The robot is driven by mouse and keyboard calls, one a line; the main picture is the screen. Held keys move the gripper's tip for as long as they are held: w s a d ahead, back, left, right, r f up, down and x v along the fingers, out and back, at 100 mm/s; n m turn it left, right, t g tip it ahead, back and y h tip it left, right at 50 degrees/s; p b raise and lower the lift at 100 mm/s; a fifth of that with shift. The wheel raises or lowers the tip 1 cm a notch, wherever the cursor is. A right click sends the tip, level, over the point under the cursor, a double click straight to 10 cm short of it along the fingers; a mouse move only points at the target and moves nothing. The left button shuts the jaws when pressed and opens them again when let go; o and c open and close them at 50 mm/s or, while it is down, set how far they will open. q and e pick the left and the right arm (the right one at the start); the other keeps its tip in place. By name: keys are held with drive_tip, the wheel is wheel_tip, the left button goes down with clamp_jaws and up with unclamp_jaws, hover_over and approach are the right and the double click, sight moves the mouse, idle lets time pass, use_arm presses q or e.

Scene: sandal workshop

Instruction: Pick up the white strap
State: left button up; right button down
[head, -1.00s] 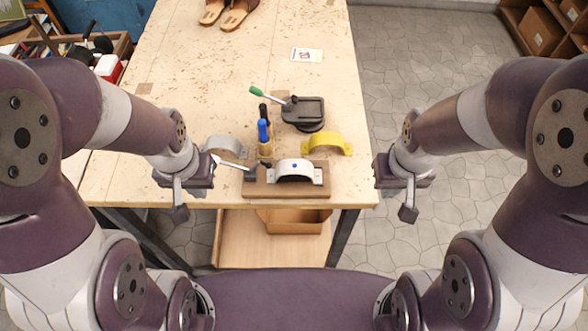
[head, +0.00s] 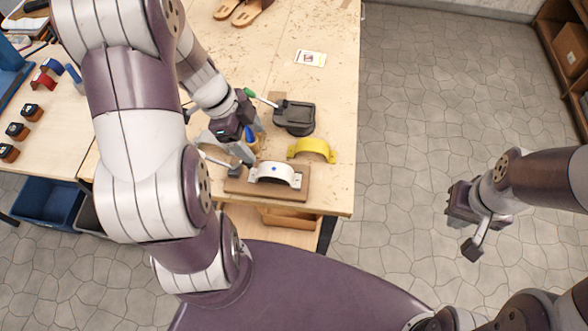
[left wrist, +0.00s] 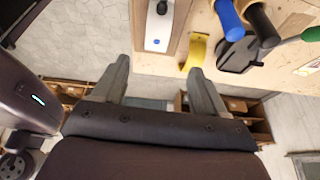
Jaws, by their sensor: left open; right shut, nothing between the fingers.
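The white strap (head: 275,172) is an arched band with a blue dot, standing on a brown wooden board (head: 262,190) near the table's front edge. It also shows in the left wrist view (left wrist: 158,30), at the top, beyond the fingers. My left gripper (head: 243,152) is open and empty, above the table just left of and behind the white strap, apart from it. In the left wrist view its two fingers (left wrist: 160,80) are spread wide. My right gripper (head: 472,242) is shut and empty, over the floor to the right of the table.
A yellow strap (head: 312,149) stands right behind the white one. A grey strap (head: 205,138) is partly hidden by my left gripper. Blue- and green-handled tools and a dark stand (head: 295,117) are close behind. A light-handled tool (head: 214,160) lies left of the board.

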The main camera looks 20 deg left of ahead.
sight(273, 169)
use_arm(q)
drive_tip(key=x, duration=0.4)
drive_tip(key=b+x, duration=0.1)
drive_tip(key=x, duration=0.3)
drive_tip(key=b+x, duration=0.1)
drive_tip(key=x, duration=0.3)
drive_tip(key=shift+s, duration=0.3)
drive_tip(key=shift+w+d+f, duration=0.1)
drive_tip(key=shift+d+f, duration=0.05)
drive_tip(key=shift+f, duration=0.05)
drive_tip(key=c, duration=1)
